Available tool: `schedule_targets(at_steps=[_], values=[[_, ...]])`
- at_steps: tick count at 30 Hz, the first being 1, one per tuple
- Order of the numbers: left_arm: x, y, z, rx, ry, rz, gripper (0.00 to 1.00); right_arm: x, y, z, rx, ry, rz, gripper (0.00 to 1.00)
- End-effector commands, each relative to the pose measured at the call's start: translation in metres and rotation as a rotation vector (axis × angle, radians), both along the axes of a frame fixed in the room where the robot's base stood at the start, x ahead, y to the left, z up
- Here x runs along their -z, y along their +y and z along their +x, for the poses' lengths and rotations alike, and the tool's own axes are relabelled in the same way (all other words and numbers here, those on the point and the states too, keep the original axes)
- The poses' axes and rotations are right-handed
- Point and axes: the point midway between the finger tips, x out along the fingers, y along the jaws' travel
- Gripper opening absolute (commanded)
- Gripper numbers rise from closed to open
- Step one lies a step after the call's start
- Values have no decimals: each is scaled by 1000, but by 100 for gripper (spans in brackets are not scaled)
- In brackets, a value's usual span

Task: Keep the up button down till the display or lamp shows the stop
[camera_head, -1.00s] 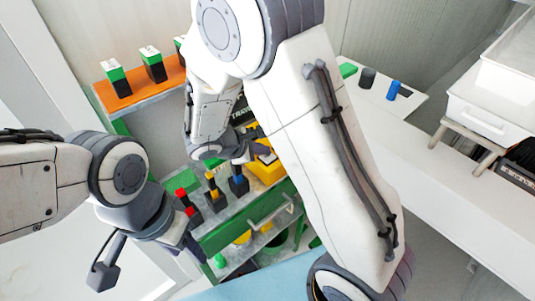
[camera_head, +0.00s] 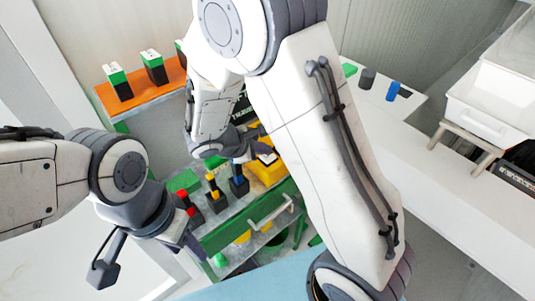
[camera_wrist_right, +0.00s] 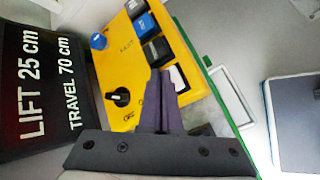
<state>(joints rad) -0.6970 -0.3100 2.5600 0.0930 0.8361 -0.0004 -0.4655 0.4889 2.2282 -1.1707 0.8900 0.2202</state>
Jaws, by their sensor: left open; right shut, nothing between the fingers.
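The yellow control box (camera_wrist_right: 118,72) fills the middle of the right wrist view. It carries a row of square buttons: a blue one (camera_wrist_right: 145,25), black ones (camera_wrist_right: 157,49) and a white one (camera_wrist_right: 179,78). Their labels are too small to read, so I cannot tell which is up. My right gripper (camera_wrist_right: 161,72) is shut and empty, its tips over the lower buttons; contact is unclear. The black display (camera_wrist_right: 45,85) reads LIFT 25 cm, TRAVEL 70 cm. In the head view the box (camera_head: 268,172) is partly behind my right arm. My left gripper (camera_head: 187,242) is open, away from it.
A round blue button (camera_wrist_right: 98,41) and black knob (camera_wrist_right: 119,97) are also on the box. Beside it stand black blocks with red, yellow and blue tops (camera_head: 216,197). An orange shelf (camera_head: 135,93) holds green-and-black blocks. A green drawer front (camera_head: 245,222) lies below.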

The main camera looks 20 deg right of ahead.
Motion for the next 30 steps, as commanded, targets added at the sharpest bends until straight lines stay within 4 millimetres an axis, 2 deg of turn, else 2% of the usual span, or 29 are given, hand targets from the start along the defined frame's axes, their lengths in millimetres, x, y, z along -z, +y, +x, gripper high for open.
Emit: schedule_targets(at_steps=[8, 21, 30], values=[[-8, 0, 0, 0, 0, 0, 50, -10, 0, 1, -1, -4, 0, 0], [-40, 0, 0, 0, 0, 0, 50, -52, 1, 1, 0, -6, 1, 0], [-39, 0, 0, 0, 0, 0, 50, -52, 0, 1, 0, -5, 0, 0]])
